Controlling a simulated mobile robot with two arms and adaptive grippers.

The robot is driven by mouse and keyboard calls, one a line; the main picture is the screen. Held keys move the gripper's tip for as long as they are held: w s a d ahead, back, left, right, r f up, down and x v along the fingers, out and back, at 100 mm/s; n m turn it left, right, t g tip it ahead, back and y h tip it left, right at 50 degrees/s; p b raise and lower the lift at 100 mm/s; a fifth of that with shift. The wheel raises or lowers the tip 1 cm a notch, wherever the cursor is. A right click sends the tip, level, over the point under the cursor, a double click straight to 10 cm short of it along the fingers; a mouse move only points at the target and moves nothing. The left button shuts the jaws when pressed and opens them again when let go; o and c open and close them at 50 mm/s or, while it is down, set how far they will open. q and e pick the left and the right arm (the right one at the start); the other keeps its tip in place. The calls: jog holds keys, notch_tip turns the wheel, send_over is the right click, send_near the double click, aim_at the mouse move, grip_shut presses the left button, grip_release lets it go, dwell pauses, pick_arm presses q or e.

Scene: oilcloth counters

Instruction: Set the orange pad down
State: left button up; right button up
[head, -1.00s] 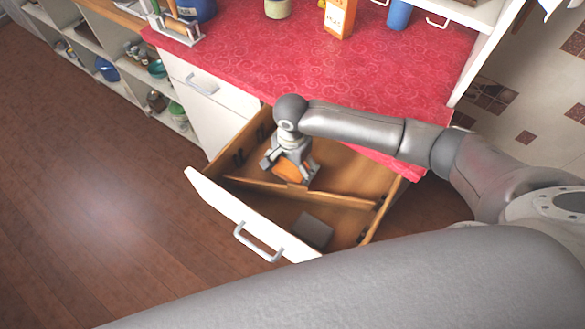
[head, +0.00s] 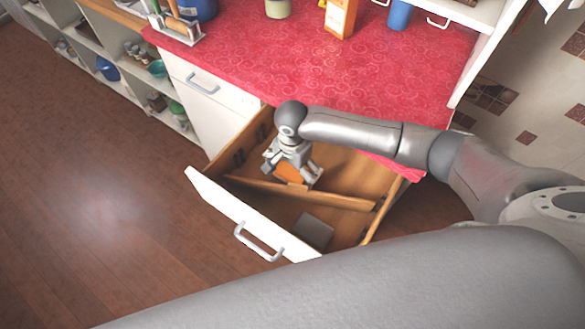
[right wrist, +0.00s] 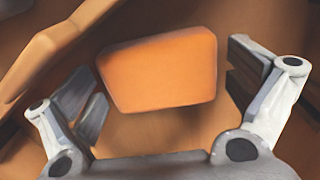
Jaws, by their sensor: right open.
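The orange pad (head: 290,172) lies in the back compartment of the open drawer (head: 335,165), behind the wooden divider. In the right wrist view the pad (right wrist: 160,70) is a rounded block between my spread fingers, with a gap on each side. My right gripper (head: 291,177) is open, reaching down into the drawer over the pad; it also shows in the right wrist view (right wrist: 165,95). It partly hides the pad in the head view. My left gripper is not in view.
A grey block (head: 313,231) lies in the drawer's front compartment. The wooden divider (head: 300,191) runs close beside my right gripper. The red counter (head: 310,80) above holds an orange box (head: 341,17) and a blue cup (head: 400,14).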

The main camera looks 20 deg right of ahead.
aim_at(292, 170)
notch_tip(292, 170, up, 12)
jog(key=shift+r, duration=0.2)
dwell(0.4)
